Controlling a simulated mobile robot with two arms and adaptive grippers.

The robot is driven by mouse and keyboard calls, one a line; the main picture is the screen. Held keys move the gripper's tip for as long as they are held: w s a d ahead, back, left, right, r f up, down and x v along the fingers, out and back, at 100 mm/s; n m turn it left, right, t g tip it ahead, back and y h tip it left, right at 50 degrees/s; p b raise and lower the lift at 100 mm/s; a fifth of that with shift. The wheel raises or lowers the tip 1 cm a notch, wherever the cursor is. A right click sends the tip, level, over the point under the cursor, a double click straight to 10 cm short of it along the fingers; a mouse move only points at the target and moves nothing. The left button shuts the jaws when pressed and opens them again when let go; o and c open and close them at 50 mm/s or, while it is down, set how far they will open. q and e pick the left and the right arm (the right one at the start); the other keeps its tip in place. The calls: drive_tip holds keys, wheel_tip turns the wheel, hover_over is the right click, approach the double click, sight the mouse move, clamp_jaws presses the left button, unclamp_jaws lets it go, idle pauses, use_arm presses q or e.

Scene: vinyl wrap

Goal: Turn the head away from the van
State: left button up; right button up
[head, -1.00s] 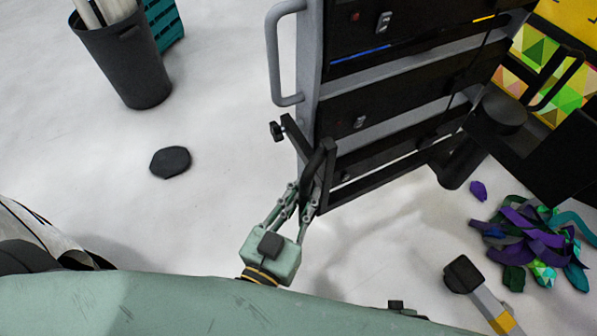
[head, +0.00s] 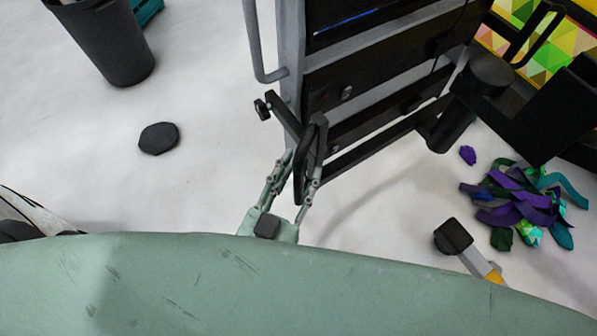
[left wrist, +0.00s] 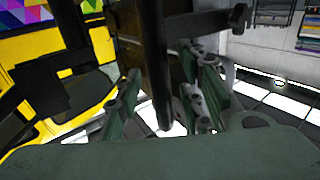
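The van is the yellow panel with coloured triangles (head: 545,45) at the top right of the head view, partly behind black parts. It also shows in the left wrist view as a yellow surface with a coloured pattern (left wrist: 50,22) at upper left. My left gripper (head: 303,170) is at the lower middle of the head view, its fingers on both sides of a black upright handle (head: 311,140) on the cart's frame. In the left wrist view the dark bar (left wrist: 154,65) stands between the fingers (left wrist: 160,95). My right gripper is not in view.
A grey and black drawer cart (head: 380,75) stands ahead of me. Purple and teal scraps (head: 520,205) and a black-headed grey and yellow tool (head: 455,237) lie on the floor at right. A dark bin (head: 110,40) and a dark disc (head: 158,138) are at left, with clear floor between.

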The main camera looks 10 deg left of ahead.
use_arm(q)
drive_tip(key=shift+s, duration=0.15)
drive_tip(key=v, duration=0.7)
drive_tip(key=shift+s+a, duration=0.1)
idle(1.0)
